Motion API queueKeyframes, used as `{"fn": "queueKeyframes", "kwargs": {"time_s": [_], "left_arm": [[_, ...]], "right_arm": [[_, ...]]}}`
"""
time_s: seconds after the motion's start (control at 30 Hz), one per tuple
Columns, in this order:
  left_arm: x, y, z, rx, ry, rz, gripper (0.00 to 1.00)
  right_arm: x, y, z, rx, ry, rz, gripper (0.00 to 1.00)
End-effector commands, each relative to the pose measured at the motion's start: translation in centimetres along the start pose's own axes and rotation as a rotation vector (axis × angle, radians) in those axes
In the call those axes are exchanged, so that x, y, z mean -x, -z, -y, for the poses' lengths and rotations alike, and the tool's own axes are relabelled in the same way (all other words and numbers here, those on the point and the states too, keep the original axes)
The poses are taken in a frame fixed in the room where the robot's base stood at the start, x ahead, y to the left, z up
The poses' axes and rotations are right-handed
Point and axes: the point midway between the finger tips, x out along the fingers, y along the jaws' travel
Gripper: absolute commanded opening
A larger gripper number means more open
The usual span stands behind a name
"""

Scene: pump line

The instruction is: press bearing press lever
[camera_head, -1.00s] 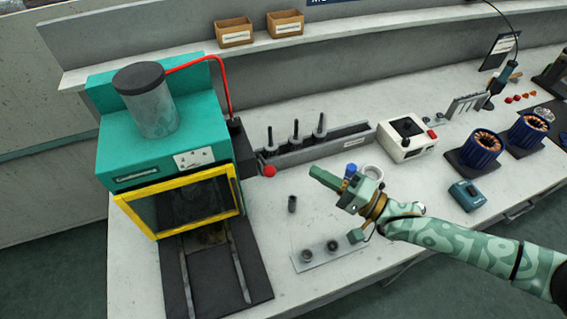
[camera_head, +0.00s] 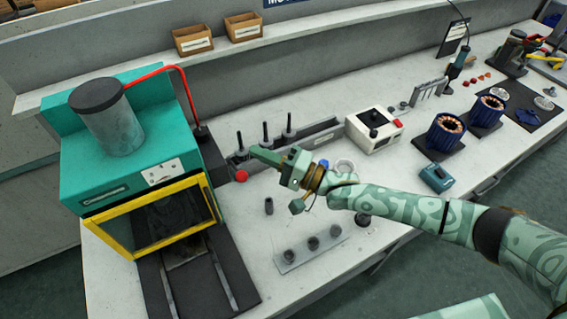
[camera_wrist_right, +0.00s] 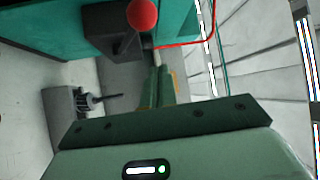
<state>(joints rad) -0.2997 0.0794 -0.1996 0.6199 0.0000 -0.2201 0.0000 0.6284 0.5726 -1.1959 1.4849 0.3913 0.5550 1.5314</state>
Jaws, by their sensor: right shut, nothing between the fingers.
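The bearing press is a teal machine (camera_head: 120,184) with a grey cylinder on top and a yellow-framed opening at the left of the bench. Its lever ends in a red ball knob (camera_head: 241,176) at the press's right side. In the wrist view the red knob (camera_wrist_right: 142,15) sits at the top on a dark lever arm (camera_wrist_right: 125,43). My right gripper (camera_head: 255,153) is shut and empty, its tips just above and right of the knob in the head view. The fingers (camera_wrist_right: 158,88) point toward the lever, and I see no clear contact. My left gripper is not in view.
A grey rack with upright dark pins (camera_head: 265,133) stands behind the gripper. A small dark cylinder (camera_head: 269,206) and a plate with several dark rings (camera_head: 313,250) lie in front. A white box (camera_head: 373,128) and blue motor stators (camera_head: 445,131) are to the right.

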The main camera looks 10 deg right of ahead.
Motion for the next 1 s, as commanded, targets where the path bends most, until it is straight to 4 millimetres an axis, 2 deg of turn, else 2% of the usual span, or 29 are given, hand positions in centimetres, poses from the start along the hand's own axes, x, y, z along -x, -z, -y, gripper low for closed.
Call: {"fn": "queueKeyframes", "kwargs": {"time_s": [0.07,0.2,0.4,0.8,1.0], "left_arm": [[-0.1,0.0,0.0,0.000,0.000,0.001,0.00],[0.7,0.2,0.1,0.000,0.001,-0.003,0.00],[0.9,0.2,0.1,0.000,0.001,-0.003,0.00],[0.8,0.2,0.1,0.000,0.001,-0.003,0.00],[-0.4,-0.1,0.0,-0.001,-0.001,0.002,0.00]], "right_arm": [[-1.6,-0.1,0.1,-0.001,0.003,0.001,0.00],[-0.5,-2.3,0.1,-0.004,-0.001,0.000,0.00],[0.0,-3.6,0.1,-0.001,0.000,0.001,0.00],[0.1,-3.8,-0.1,0.001,0.001,0.000,0.00],[0.3,-4.0,-0.7,0.022,0.029,0.000,0.00]]}}
